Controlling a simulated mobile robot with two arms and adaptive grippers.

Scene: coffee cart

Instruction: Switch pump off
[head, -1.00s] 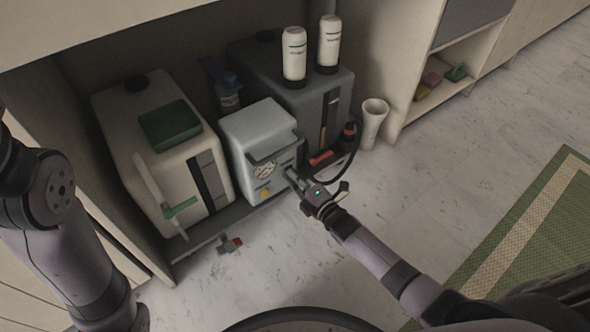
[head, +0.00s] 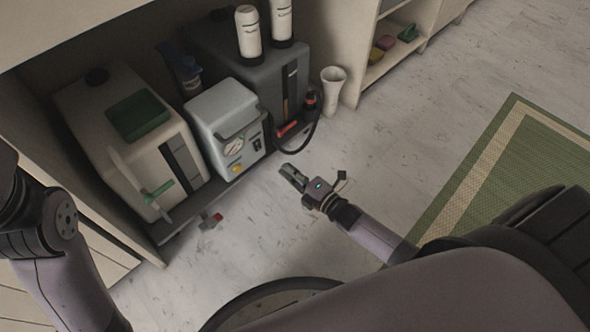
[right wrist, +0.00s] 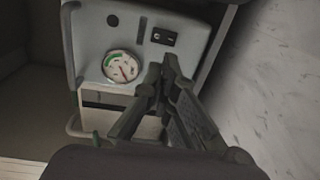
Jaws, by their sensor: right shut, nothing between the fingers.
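The pump (head: 224,115) is a light grey box between a white tank and a dark grey tank. In the right wrist view the switch (right wrist: 163,37) sits up and right of the gauge (right wrist: 121,67). My right gripper (head: 287,171) is shut and empty, in front of the pump and apart from it. In the right wrist view its fingertips (right wrist: 164,70) show below the switch. The left arm shows at the left edge, but its gripper is out of frame.
The white tank (head: 85,110) stands left and the dark tank (head: 225,45) behind right, with two white bottles (head: 249,33) on top. A black hose (head: 316,130) curves right of the pump. A white vase (head: 333,88) stands near the cabinet side.

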